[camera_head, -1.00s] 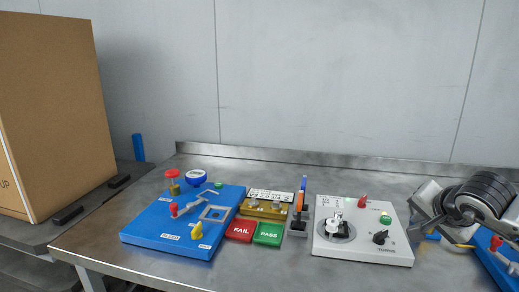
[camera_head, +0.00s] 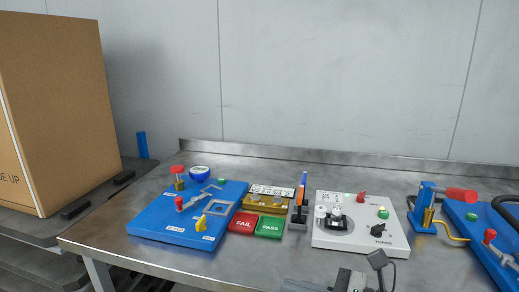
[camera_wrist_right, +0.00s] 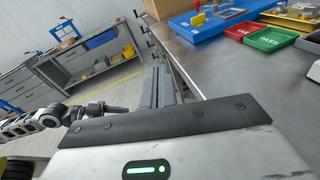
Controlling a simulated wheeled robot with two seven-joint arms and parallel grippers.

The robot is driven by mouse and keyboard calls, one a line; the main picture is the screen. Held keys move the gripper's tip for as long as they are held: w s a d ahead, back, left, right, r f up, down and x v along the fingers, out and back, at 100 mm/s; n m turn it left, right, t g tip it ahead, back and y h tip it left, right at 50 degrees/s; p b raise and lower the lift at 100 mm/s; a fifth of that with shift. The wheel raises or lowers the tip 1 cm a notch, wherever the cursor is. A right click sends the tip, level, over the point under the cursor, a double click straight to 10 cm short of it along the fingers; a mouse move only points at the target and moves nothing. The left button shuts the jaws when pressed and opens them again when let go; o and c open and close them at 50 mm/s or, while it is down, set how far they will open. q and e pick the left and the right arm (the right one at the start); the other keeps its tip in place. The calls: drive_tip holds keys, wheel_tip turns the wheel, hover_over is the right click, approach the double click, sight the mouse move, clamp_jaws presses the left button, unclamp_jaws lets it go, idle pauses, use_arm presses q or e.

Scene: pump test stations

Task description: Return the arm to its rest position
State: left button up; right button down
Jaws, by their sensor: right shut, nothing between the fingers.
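My right gripper (camera_head: 358,280) shows only in part at the bottom edge of the head view, in front of the white test panel (camera_head: 330,240). It is shut and empty, and the rest of the arm is out of the picture. In the right wrist view, the grey housing with a green light fills the lower part, beside the table edge. My left gripper is in neither view.
A blue board (camera_head: 180,225), a red FAIL tray (camera_head: 242,222), a green PASS tray (camera_head: 270,228) and a brass block (camera_head: 262,205) stand on the metal table. A blue hand pump (camera_head: 425,208) stands at right. A cardboard box (camera_head: 55,110) is at left.

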drive_tip(key=s+d+f+m+t+h, duration=0.1)
drive_tip(key=d+f+m+t+h, duration=0.15)
drive_tip(key=m, duration=0.95)
drive_tip(key=s+d+f+m+t+h, duration=0.2)
drive_tip(key=f+m+t+h, duration=0.15)
drive_tip(key=m, duration=0.75)
drive_tip(key=s+d+f+m+t+h, duration=0.15)
drive_tip(key=f+m+h, duration=0.25)
drive_tip(key=m, duration=0.8)
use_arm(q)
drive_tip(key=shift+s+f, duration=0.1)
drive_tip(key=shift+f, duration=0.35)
use_arm(e)
drive_tip(key=s+d+f+m+g+h, duration=0.1)
drive_tip(key=s+f+m+g, duration=0.3)
drive_tip(key=s+f+m, duration=0.4)
wheel_tip(320, 180, down, 2)
drive_tip(key=shift+s+d+f+m+h, duration=0.2)
drive_tip(key=shift+s+m+h, duration=0.2)
drive_tip(key=shift+m, duration=0.8)
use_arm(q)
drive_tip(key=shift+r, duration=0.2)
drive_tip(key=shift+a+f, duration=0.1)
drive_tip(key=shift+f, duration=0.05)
